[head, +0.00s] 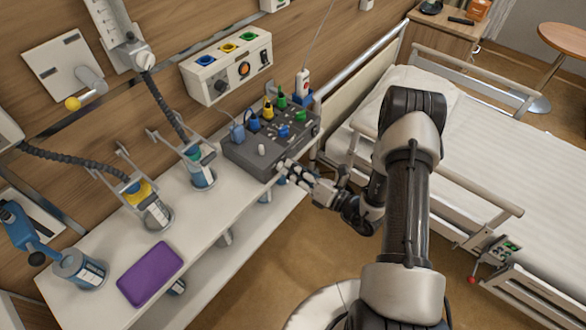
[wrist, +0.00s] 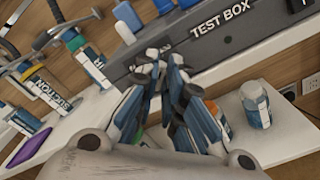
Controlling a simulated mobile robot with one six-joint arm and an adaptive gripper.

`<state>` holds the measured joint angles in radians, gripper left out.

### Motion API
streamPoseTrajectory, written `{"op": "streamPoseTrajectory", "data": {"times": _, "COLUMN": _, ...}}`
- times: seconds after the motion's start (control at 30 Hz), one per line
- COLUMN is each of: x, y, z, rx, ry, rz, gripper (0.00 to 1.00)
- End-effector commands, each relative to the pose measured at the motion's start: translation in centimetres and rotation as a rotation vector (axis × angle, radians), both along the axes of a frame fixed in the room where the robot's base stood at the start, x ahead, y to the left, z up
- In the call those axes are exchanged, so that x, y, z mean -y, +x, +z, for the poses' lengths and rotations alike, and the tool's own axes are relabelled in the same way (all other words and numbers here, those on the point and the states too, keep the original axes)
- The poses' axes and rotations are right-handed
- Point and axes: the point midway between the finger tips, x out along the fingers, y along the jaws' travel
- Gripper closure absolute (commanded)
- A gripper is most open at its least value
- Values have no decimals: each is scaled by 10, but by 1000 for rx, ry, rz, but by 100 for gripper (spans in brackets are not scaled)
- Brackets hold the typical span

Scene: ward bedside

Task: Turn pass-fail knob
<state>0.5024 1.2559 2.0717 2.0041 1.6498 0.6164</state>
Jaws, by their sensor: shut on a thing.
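The grey test box (head: 240,152) stands on the white shelf, with coloured plugs and knobs on its top. Its front face carries a "TEST BOX" label (wrist: 220,20) in the wrist view. In the wrist view my gripper's fingertips (wrist: 166,56) are close together against that face, just below and left of the label. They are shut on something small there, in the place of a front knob. The pass-fail knob itself is hidden by the fingers, so its angle cannot be told.
The white shelf (head: 215,219) also bears a purple case (head: 150,273) and several canisters, including a yellow-topped one (head: 148,204). A wall panel (head: 228,68) hangs behind the box. The bed (head: 485,130) with its rails is close on the right.

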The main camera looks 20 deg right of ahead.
Motion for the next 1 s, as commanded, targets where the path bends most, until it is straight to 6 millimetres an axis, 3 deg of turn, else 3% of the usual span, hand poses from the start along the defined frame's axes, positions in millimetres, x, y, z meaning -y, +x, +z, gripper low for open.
{"op": "streamPoseTrajectory", "data": {"times": 0.47, "x": 0, "y": 0, "z": -1, "rx": -12, "ry": 15, "rz": 0, "gripper": 100}}
{"op": "streamPoseTrajectory", "data": {"times": 0.5, "x": 0, "y": 0, "z": -1, "rx": -12, "ry": 15, "rz": 0, "gripper": 90}}
{"op": "streamPoseTrajectory", "data": {"times": 0.77, "x": 0, "y": 0, "z": 0, "rx": -11, "ry": 13, "rz": -1, "gripper": 72}}
{"op": "streamPoseTrajectory", "data": {"times": 1.0, "x": 0, "y": 0, "z": 0, "rx": -9, "ry": 13, "rz": 0, "gripper": 71}}
